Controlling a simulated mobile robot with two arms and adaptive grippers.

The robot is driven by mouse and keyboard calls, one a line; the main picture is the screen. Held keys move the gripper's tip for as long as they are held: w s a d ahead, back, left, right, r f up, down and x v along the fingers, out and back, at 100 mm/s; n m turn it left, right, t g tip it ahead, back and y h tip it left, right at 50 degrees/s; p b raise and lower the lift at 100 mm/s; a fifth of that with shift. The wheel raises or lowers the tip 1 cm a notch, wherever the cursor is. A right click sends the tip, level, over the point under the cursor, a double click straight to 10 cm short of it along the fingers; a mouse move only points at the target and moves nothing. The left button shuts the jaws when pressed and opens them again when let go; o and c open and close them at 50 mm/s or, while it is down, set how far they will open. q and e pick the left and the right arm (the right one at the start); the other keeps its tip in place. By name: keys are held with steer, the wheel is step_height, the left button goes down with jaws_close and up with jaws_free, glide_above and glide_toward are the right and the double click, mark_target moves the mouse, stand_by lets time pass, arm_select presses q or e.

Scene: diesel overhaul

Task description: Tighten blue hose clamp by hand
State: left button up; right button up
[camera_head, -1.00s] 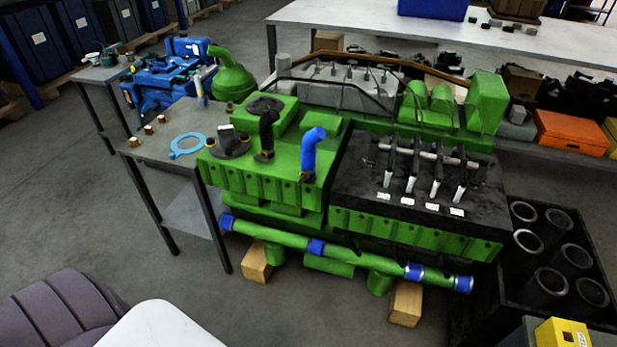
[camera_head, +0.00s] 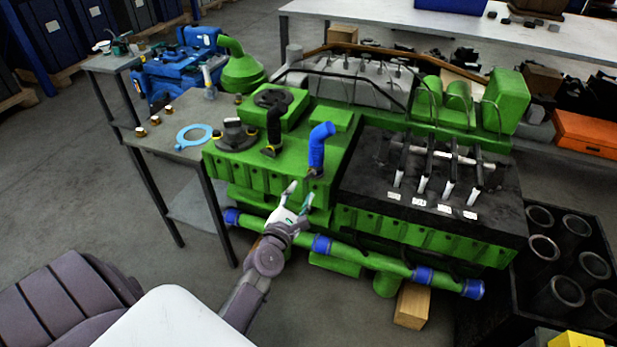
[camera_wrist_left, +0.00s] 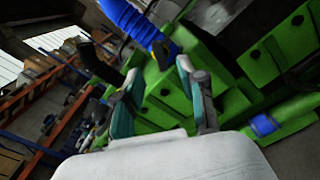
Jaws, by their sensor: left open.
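The blue hose (camera_head: 320,145) stands bent on the green engine block (camera_head: 345,208). A dark clamp (camera_head: 314,172) sits around its lower end; a yellowish bit shows there in the left wrist view (camera_wrist_left: 160,48). The ribbed blue hose (camera_wrist_left: 125,16) also shows at the top of that view. My left gripper (camera_head: 299,195) is open and empty in front of the block, below and slightly left of the clamp. In the left wrist view its fingers (camera_wrist_left: 157,72) stand apart, with the hose base just beyond them. They look apart from the clamp. My right gripper is not in view.
A black hose (camera_head: 273,128) stands left of the blue one. A green pipe (camera_head: 370,260) with blue sleeves runs low along the block's front. A side table (camera_head: 165,150) with a blue ring (camera_head: 193,136) is at left; a black crate of cylinders (camera_head: 545,325) is at right.

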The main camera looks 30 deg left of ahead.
mark_target(309, 178)
arm_select(q)
steer(key=x, duration=0.6)
steer(key=shift+w, duration=0.3)
jaws_close()
